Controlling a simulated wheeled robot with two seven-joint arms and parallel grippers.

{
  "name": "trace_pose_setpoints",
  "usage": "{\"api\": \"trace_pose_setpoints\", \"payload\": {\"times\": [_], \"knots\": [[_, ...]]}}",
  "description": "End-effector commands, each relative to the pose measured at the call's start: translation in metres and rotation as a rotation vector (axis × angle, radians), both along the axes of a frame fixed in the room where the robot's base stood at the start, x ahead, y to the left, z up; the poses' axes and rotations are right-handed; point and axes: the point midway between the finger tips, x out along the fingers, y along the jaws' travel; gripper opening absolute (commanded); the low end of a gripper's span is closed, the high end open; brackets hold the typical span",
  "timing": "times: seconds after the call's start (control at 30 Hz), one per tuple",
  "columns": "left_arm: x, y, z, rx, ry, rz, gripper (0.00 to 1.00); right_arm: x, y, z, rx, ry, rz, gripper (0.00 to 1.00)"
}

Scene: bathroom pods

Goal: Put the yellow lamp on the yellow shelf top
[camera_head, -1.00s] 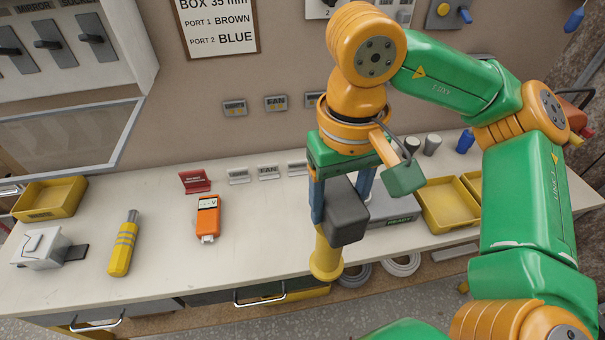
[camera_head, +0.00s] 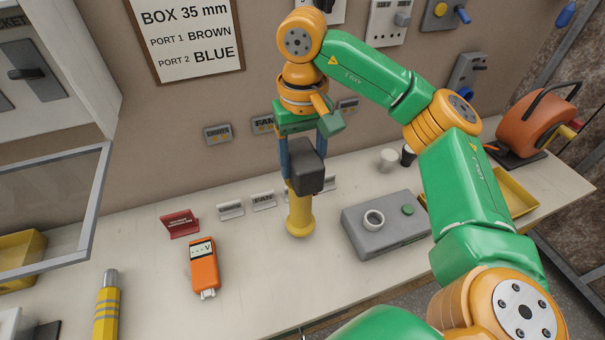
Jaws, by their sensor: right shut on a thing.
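My right gripper (camera_head: 302,158) points down over the middle of the workbench and is shut on a yellow lamp (camera_head: 300,213). The lamp is upright with its wider end down; its upper part is hidden by the fingers and a dark grey block on my gripper. Its lower end appears close to the bench top, but I cannot tell whether it touches. I cannot make out a yellow shelf top in this view. My left gripper is not in view.
On the bench (camera_head: 260,285) are an orange meter (camera_head: 204,269), a red sign (camera_head: 180,223), a yellow banded tool (camera_head: 107,310) and a grey box (camera_head: 378,237) with a ring. A yellow tray (camera_head: 512,196) and an orange reel (camera_head: 535,122) are right. An open framed cabinet door (camera_head: 96,195) juts out left.

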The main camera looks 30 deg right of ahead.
Motion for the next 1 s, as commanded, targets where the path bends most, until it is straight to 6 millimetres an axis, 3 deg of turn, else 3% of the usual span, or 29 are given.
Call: {"api": "trace_pose_setpoints", "payload": {"times": [0.2, 0.53, 0.57, 0.63, 1.0], "knots": [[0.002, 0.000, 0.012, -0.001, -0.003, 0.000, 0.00, 0.002, -0.001, -0.031, -0.001, 0.002, -0.001, 0.00], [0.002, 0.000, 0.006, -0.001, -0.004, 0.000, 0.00, 0.002, -0.001, -0.038, 0.000, 0.000, -0.001, 0.00], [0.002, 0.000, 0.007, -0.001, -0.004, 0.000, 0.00, 0.002, 0.000, -0.036, 0.000, 0.000, -0.001, 0.73], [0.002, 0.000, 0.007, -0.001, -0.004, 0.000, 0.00, 0.002, 0.000, -0.036, 0.000, 0.000, -0.001, 0.92], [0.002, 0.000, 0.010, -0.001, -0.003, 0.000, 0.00, 0.002, 0.000, -0.030, 0.001, -0.001, -0.001, 0.95]]}}
